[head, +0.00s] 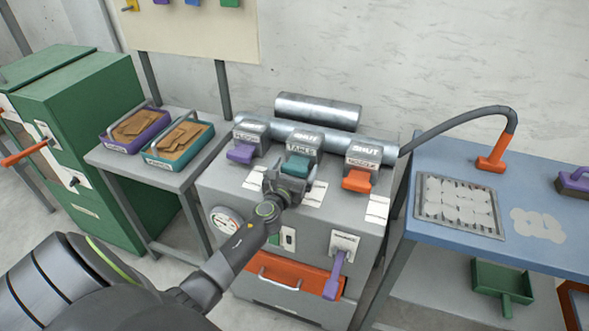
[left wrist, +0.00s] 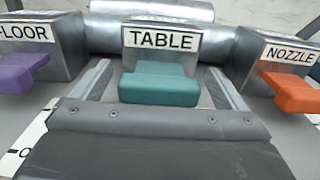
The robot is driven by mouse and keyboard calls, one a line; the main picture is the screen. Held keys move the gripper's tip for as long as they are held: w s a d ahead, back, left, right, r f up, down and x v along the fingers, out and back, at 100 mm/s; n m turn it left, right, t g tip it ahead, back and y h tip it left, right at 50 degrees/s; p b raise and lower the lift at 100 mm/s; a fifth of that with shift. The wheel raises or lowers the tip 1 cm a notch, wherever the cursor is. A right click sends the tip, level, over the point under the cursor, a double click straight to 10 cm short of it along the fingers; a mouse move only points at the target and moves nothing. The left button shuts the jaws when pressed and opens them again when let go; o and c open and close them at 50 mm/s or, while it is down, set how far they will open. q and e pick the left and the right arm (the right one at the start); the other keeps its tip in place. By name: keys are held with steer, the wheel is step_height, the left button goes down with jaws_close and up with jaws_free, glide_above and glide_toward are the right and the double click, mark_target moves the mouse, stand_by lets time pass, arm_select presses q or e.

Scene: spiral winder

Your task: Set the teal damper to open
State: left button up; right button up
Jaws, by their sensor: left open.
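The teal damper (head: 296,166) is the middle one of three on the grey cabinet, and its housing is labelled TABLE. In the left wrist view its teal handle (left wrist: 160,84) juts out below that label. My left gripper (head: 283,181) is in front of it. In the left wrist view the two fingers (left wrist: 158,92) stand open, one on each side of the teal handle, with gaps between. I cannot tell if either finger touches it. My right gripper is not in view.
The purple damper (head: 241,153) labelled FLOOR is to the left and the orange damper (head: 357,180) labelled NOZZLE to the right, both close to my fingers. A purple lever (head: 335,275) hangs on the cabinet front. A blue table (head: 460,250) stands at the right.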

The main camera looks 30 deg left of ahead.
mark_target(293, 171)
arm_select(q)
steer(key=c, duration=1.4)
steer(key=p+v, duration=0.1)
steer(key=v, duration=0.4)
steer(key=shift+s, duration=0.35)
steer(key=shift+f, duration=0.15)
steer(key=o, duration=1.4)
steer(key=shift+s+d, duration=0.1)
steer(key=shift+s, duration=0.1)
steer(key=shift+w, duration=0.1)
